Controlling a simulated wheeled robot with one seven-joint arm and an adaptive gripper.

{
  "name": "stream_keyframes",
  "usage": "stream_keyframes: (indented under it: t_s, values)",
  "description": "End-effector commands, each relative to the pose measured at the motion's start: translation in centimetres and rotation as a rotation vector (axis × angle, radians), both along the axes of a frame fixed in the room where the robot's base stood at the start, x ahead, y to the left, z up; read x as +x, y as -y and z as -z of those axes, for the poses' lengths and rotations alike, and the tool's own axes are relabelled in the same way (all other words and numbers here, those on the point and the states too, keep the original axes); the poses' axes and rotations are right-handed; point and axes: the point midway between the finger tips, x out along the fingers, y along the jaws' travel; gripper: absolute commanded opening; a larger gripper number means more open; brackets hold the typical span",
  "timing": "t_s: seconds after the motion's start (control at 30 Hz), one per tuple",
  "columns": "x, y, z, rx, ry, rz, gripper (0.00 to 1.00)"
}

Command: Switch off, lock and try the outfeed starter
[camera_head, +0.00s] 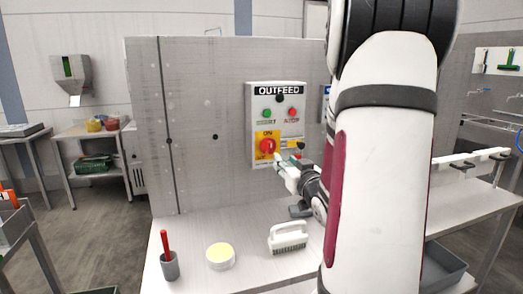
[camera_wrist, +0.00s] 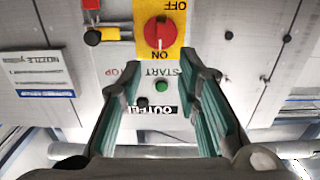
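The outfeed starter (camera_head: 278,124) is a light grey box on the upright panel. It has a green START button (camera_head: 267,113), a red STOP button (camera_head: 292,112) and a red rotary switch (camera_head: 267,147) on a yellow ON/OFF plate. The wrist view is inverted; there the switch (camera_wrist: 158,32) has its grip in line with ON and OFF. Which end points where is unclear. A black knob (camera_wrist: 92,38), yellow strip (camera_wrist: 110,34) and red piece (camera_wrist: 91,4) are beside the plate; I cannot tell if one is a lock. My gripper (camera_wrist: 160,70) is open, empty, close before the switch.
The counter below holds a grey cup (camera_head: 170,268) with a red-handled tool, a white tub (camera_head: 221,257) with yellow contents and a white brush-like item (camera_head: 288,238). A nozzle sign (camera_wrist: 38,73) is beside the starter. My arm hides the right side of the panel.

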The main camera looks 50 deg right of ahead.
Motion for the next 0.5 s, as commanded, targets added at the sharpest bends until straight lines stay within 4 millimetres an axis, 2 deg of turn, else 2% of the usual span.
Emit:
stream_keyframes:
  t_s: [0.5]
  values:
    - [8.2, 4.9, 0.0, 0.0, 0.0, -0.001, 0.31]
